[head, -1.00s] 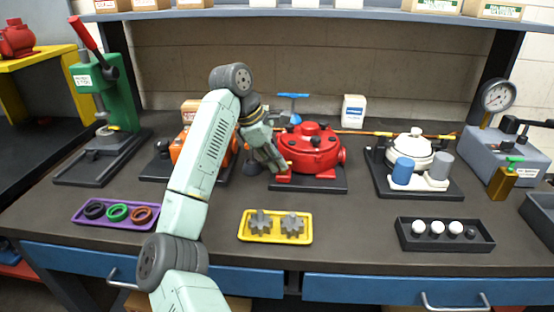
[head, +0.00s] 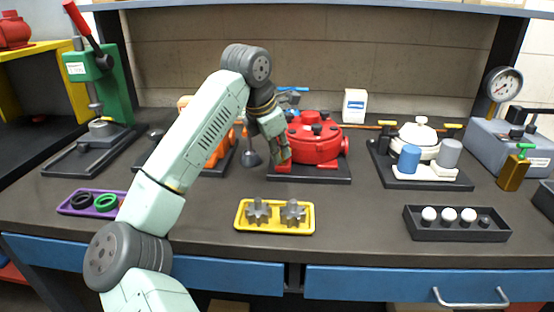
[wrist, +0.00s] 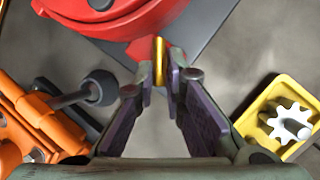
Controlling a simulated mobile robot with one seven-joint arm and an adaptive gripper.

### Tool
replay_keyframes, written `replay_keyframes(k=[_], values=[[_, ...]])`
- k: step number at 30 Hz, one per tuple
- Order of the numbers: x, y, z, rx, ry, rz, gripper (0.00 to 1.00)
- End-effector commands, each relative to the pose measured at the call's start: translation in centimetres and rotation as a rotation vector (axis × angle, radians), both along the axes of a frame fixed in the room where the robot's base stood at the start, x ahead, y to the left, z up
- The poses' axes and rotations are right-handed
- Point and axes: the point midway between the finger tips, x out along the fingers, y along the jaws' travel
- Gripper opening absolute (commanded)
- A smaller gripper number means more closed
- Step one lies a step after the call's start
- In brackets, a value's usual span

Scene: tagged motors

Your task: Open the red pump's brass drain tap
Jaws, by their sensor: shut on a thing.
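The red pump (head: 315,143) stands on its dark base plate at the middle back of the bench. In the wrist view the red pump (wrist: 120,14) fills the top, and its brass drain tap (wrist: 159,60) sticks out of the housing as a narrow gold strip. My gripper (wrist: 160,72) has its fingertips closed around the tap, one on each side. In the head view my gripper (head: 284,158) reaches down at the pump's left front, and the arm and fingers hide the tap there. I cannot tell how far the tap is turned.
An orange pump (head: 217,148) stands left of my gripper. A yellow tray (head: 274,227) with grey gears lies in front. A white pump (head: 419,140) stands to the right, with a black tray (head: 457,231) of white balls before it. Bare bench lies between the trays.

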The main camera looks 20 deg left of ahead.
Motion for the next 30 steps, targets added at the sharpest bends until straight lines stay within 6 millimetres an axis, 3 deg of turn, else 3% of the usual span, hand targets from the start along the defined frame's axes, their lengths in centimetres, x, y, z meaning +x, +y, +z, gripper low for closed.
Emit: replay_keyframes(k=[18, 30], values=[[0.0, -0.9, 0.1, 0.005, -0.013, 0.585, 0.00], [0.1, -1.3, 0.3, 0.001, -0.013, 0.869, 0.00]])
